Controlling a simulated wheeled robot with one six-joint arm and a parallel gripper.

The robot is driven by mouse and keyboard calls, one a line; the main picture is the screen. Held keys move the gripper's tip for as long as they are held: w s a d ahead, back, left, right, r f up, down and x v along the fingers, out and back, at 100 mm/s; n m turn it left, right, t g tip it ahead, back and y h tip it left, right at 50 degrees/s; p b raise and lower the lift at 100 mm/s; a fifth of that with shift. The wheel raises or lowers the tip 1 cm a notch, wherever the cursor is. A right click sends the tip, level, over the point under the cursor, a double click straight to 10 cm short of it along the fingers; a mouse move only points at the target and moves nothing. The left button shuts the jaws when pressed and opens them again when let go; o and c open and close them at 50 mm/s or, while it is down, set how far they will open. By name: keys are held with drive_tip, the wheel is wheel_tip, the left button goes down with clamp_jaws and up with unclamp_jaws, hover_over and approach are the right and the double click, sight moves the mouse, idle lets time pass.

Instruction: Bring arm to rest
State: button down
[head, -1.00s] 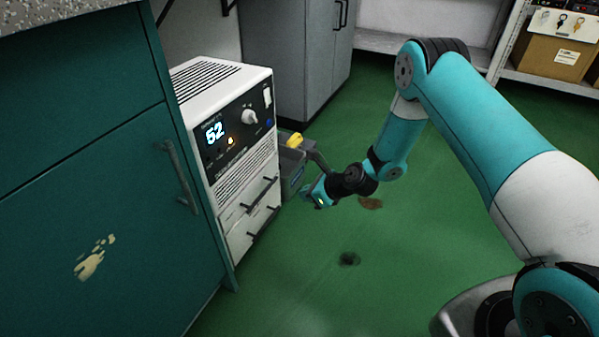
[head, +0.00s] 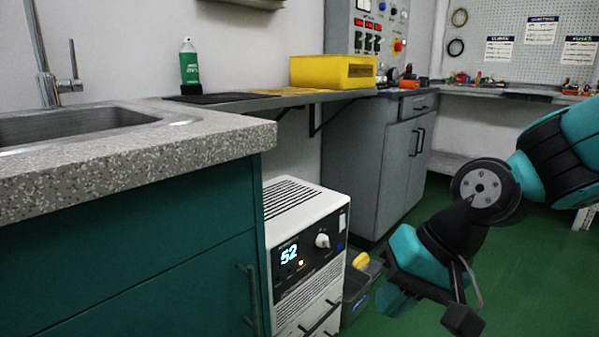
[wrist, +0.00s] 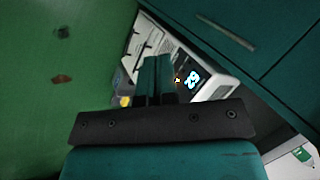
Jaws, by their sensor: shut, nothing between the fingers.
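My arm (head: 485,190) reaches in from the right edge of the head view, folded, with its wrist part hanging over the green floor to the right of the white machine. My gripper shows in the wrist view (wrist: 155,75), its two teal fingers together with nothing between them. In the head view the fingertips cannot be made out clearly. The gripper is apart from the machine and from the cabinets.
A white machine (head: 310,222) showing 52 stands beside the teal cabinet (head: 150,265) with its speckled sink counter (head: 200,143). A dark bin (head: 355,290) is next to it. Green floor is open at right.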

drive_tip(key=s+d+r+n+h, duration=0.1)
drive_tip(key=s+r+n, duration=0.1)
drive_tip(key=s+n, duration=0.25)
drive_tip(key=s+d+r+n+h, duration=0.1)
drive_tip(key=s+d+r+n, duration=0.15)
drive_tip(key=s, duration=0.35)
wheel_tip(320, 180, up, 38)
drive_tip(key=p, duration=3.8)
drive_tip(key=shift+s+a+f+g+p, duration=0.2)
drive_tip(key=shift+a+f+g+p, duration=0.05)
drive_tip(key=shift+g+p, duration=0.15)
